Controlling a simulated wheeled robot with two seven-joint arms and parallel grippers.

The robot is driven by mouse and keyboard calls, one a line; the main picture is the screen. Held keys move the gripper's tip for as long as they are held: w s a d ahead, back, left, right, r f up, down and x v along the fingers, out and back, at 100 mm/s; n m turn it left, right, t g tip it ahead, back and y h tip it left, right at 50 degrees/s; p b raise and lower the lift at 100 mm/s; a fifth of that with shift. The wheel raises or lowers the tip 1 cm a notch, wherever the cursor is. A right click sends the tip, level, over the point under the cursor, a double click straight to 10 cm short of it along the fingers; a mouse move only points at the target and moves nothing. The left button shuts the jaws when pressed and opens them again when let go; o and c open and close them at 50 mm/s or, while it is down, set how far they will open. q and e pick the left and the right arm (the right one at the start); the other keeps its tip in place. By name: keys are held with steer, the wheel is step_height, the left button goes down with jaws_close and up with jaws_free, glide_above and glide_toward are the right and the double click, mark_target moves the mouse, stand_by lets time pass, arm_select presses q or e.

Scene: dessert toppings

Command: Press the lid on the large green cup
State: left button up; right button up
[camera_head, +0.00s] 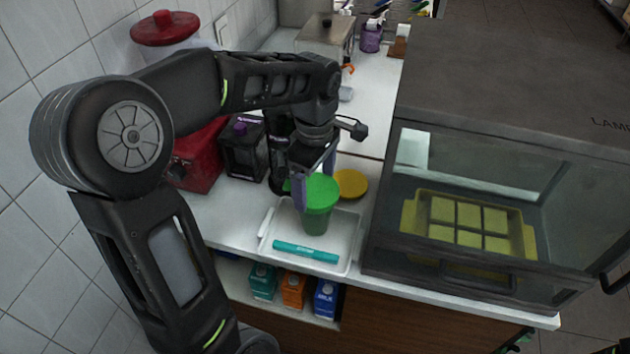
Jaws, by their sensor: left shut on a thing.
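The large green cup (317,221) stands upright in a white tray on the counter. A bright green lid (320,190) sits at the top of the cup and looks level; whether it is fully seated I cannot tell. My left gripper (316,190) reaches down from above, with its fingers on either side of the lid, shut on it. The gripper body hides the back of the lid. My right gripper is not in view.
The white tray (347,262) also holds a teal marker-like stick (305,252). A yellow round lid (351,183) lies behind the cup. A glass display case (470,200) with a yellow tray stands close on the right. A red machine (196,160) and black box (243,150) stand at left.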

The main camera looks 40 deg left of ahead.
arm_select(q)
steer(key=shift+f, duration=0.25)
stand_by(0.3)
steer(key=o, duration=1)
steer(key=shift+o, duration=0.2)
steer(key=shift+r, duration=0.1)
steer(key=shift+r+p, duration=2.15)
steer(key=shift+r, duration=0.8)
steer(key=shift+c, duration=0.2)
jaws_close()
